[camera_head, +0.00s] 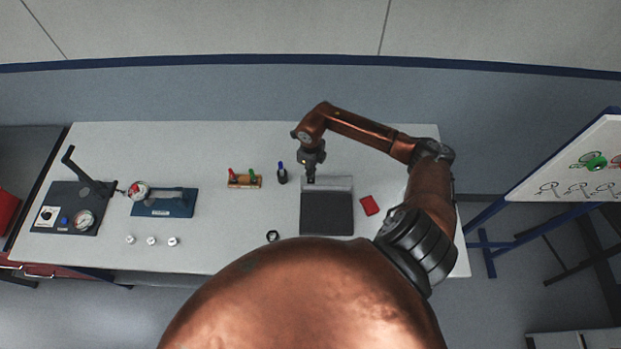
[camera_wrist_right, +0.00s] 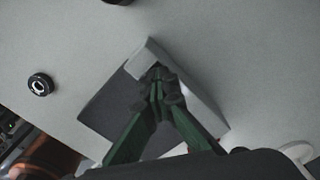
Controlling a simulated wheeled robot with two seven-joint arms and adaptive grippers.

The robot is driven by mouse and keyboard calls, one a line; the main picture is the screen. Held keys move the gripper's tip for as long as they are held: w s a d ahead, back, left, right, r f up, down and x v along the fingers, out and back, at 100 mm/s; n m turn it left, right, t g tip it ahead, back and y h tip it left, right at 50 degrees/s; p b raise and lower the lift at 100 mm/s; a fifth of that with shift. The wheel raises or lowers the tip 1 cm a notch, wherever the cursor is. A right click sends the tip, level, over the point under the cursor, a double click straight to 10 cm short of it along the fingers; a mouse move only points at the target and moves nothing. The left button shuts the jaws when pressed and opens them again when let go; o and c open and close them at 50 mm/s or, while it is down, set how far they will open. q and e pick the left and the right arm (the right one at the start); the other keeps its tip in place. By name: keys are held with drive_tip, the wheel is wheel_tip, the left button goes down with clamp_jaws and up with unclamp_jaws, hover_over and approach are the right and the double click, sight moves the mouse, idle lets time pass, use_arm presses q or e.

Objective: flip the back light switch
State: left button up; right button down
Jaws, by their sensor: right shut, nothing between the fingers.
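A flat box with a dark square panel (camera_head: 326,213) and a light grey raised strip (camera_head: 338,184) along its back edge lies on the table. It is also in the right wrist view, with its dark panel (camera_wrist_right: 103,108) and pale strip (camera_wrist_right: 204,92). My right gripper (camera_head: 311,180) points down at the left part of the strip. In the right wrist view my right gripper (camera_wrist_right: 160,76) has its fingertips together over the strip, with nothing between them. I cannot tell whether they touch it. No switch is clearly visible; the fingers cover that spot. My left gripper is not in view.
A red block (camera_head: 369,205) lies right of the box. A dark bottle with a blue top (camera_head: 282,174) and a wooden rack (camera_head: 245,182) stand left. A black ring (camera_head: 272,236) lies in front. A blue fixture (camera_head: 165,204) and a gauge panel (camera_head: 68,212) are further left.

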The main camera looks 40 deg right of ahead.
drive_tip(key=shift+d+r+p, duration=0.1)
drive_tip(key=shift+r+p, duration=0.3)
drive_tip(key=shift+r, duration=0.15)
drive_tip(key=shift+r+p, duration=1.4)
drive_tip(key=shift+r, duration=1.5)
